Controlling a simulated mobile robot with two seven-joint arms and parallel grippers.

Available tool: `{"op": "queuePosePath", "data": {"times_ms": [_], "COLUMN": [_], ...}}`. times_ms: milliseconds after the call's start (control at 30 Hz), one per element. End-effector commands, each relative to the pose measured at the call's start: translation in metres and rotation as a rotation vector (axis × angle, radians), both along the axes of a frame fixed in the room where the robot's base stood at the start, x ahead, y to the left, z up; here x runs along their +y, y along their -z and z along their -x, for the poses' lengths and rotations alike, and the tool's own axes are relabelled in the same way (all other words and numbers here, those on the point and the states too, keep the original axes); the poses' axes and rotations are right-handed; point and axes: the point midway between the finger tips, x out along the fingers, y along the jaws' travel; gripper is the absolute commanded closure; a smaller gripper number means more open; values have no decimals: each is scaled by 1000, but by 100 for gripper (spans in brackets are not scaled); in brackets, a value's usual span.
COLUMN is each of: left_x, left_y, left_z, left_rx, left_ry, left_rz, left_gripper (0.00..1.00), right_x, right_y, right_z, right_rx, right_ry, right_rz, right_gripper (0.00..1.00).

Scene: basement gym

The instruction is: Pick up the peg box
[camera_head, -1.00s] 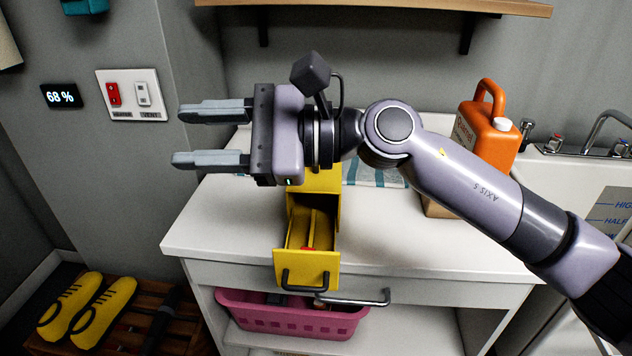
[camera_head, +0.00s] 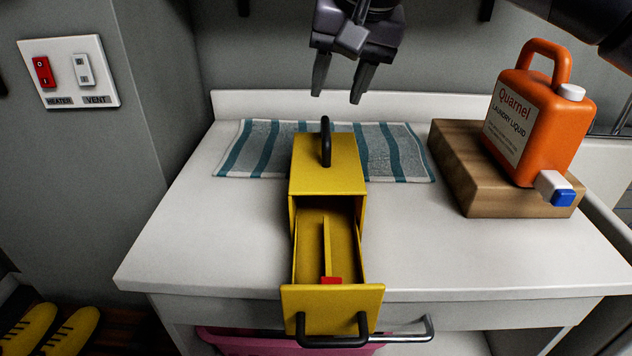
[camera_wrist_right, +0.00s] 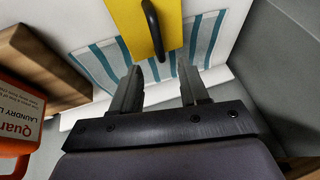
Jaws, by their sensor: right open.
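The yellow peg box (camera_head: 327,175) stands on the white countertop, partly on a striped cloth. A black handle (camera_head: 325,142) rises from its top. Its drawer (camera_head: 333,303) is pulled out toward me, with a divider and a small red piece (camera_head: 331,281) inside. My right gripper (camera_head: 340,97) is open and empty, pointing down above and behind the box. In the right wrist view its open fingers (camera_wrist_right: 160,88) point toward the box's handle (camera_wrist_right: 152,30), apart from it. My left gripper is not in view.
A striped teal cloth (camera_head: 250,150) lies under the box's rear. An orange laundry jug (camera_head: 540,115) stands on a wooden block (camera_head: 465,180) at right. The drawer front overhangs the counter's front edge, near a metal bar handle (camera_head: 405,330). The counter left of the box is clear.

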Motion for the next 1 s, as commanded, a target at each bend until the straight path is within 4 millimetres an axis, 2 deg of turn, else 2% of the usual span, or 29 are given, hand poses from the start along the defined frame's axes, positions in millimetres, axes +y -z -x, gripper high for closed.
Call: {"op": "queuePosePath", "data": {"times_ms": [267,567,800,833,900,967,1000], "left_x": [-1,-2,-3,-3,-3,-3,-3], "left_y": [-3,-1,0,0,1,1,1], "left_z": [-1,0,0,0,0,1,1], "left_rx": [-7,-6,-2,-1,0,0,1], "left_ry": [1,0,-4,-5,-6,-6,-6], "left_rz": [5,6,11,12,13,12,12], "left_gripper": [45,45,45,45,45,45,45], "right_x": [4,12,13,13,13,13,13], "right_y": [22,60,64,64,64,64,63], "right_z": [-9,-24,-26,-26,-26,-26,-26], "right_rx": [1,2,0,0,0,0,0], "right_ry": [0,-1,-1,-1,-1,-1,-1], "right_rz": [2,0,-1,-1,-1,-1,-1], "right_gripper": [56,56,56,59,82,100,100]}}
